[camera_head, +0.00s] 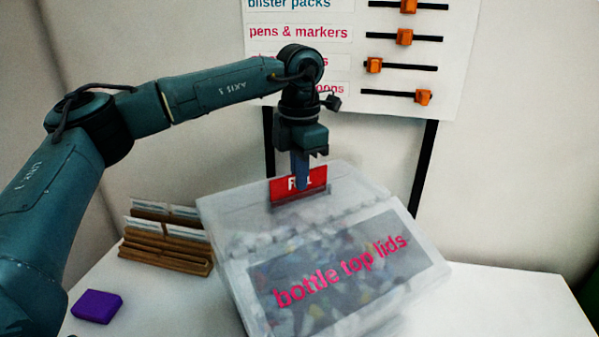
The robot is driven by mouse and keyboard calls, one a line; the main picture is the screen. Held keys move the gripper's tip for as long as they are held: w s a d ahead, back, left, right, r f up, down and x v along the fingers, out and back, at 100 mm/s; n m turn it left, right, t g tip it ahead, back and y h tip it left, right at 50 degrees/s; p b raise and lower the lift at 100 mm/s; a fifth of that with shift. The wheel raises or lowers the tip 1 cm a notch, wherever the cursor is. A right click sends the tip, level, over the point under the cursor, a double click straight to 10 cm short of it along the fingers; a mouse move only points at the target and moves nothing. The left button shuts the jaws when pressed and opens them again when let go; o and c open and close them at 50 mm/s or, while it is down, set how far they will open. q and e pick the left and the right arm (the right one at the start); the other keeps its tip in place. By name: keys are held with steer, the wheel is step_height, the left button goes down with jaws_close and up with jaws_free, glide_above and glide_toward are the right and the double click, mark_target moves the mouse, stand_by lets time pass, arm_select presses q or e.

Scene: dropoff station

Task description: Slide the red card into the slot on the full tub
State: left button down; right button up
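The red card (281,190), with white lettering partly covered by a finger, stands upright at the slot (303,205) in the lid of the full tub (245,290). Its lower edge meets the dark slot; how deep it sits I cannot tell. The tub is clear, holds many small lids and carries a grey label reading "bottle top lids". My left gripper (302,182) comes down from above and is shut on the card, with a finger in front of its middle. My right gripper is not in view.
A wooden rack (165,255) with several white cards stands left of the tub. A purple block (97,306) lies on the white table (180,305) at the front left. A white board (455,60) with orange sliders (403,37) hangs behind. The table right of the tub is clear.

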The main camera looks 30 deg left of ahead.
arm_select(q)
steer(key=shift+f, duration=0.1)
steer(key=c, duration=1.6)
jaws_free()
steer(key=shift+o, duration=0.2)
step_height(320, 180, up, 13)
